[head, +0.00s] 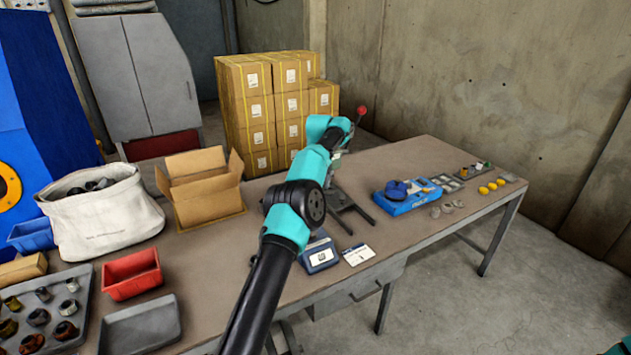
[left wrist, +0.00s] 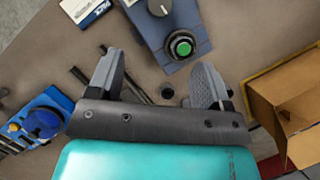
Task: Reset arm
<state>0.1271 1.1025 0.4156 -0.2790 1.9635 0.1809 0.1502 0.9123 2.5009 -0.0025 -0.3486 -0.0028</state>
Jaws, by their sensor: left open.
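My left arm reaches in from the bottom of the head view across the table, its wrist near the table's back edge. In the left wrist view my left gripper (left wrist: 157,70) is open and empty, its two grey fingers wide apart above the table. A grey-blue control box (left wrist: 172,25) with a green button and a dial lies just beyond the fingertips; it also shows in the head view (head: 319,253). The fingers are hard to make out in the head view behind the wrist. My right gripper is not in view.
An open cardboard box (head: 203,190), a white sack (head: 100,220), a red bin (head: 131,274) and a grey tray (head: 142,325) stand on the left. A blue device (head: 407,198), yellow pieces and small grey parts are at right. A white card (head: 358,255) lies near the front edge.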

